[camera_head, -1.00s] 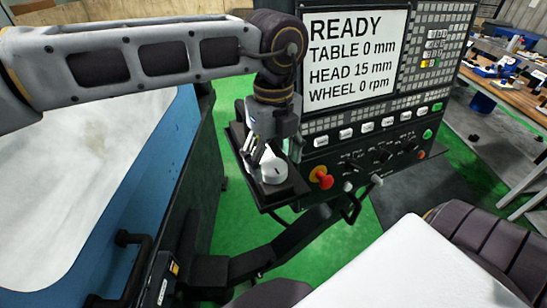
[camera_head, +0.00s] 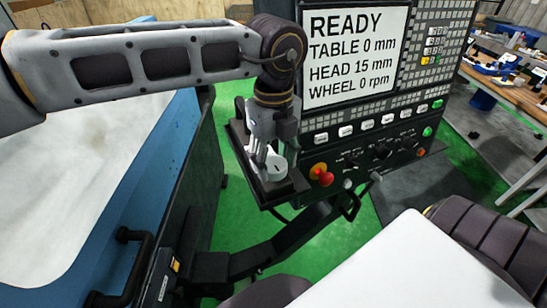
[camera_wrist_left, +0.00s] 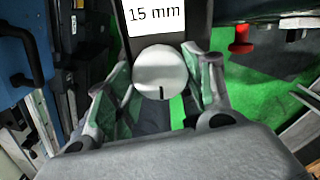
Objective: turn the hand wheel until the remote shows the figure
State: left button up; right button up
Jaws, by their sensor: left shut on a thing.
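The white round hand wheel (camera_head: 277,168) sits on a dark remote (camera_head: 292,185) at the lower left of the control panel. In the left wrist view the wheel (camera_wrist_left: 160,72) has a dark mark at its lower edge. Above it, the remote's white screen (camera_wrist_left: 153,20) reads 15 mm. My left gripper (camera_head: 269,154) comes down from above and is shut on the wheel. In the left wrist view one finger of it stands on each side of the wheel. My right gripper is not in view.
The control panel's display (camera_head: 354,55) reads READY, TABLE 0 mm, HEAD 15 mm, WHEEL 0 rpm. A red and yellow emergency button (camera_head: 321,174) stands close right of the wheel. A blue machine body (camera_head: 110,215) is at the left. A workbench (camera_head: 510,85) is at the far right.

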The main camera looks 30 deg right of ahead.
pick_arm(q)
jog(key=shift+f+m+b, duration=0.1)
jog(key=shift+m+b, duration=1.5)
jog(key=shift+b, duration=0.15)
jog(key=m+b, duration=0.2)
jog(key=m, duration=0.2)
jog(key=shift+b, duration=0.4)
jog(key=shift+m+b, duration=0.4)
jog(key=shift+m, duration=0.8)
jog(key=m, duration=0.3)
jog(key=shift+b, duration=0.4)
jog(key=m, duration=0.3)
jog(key=shift+m, duration=1.1)
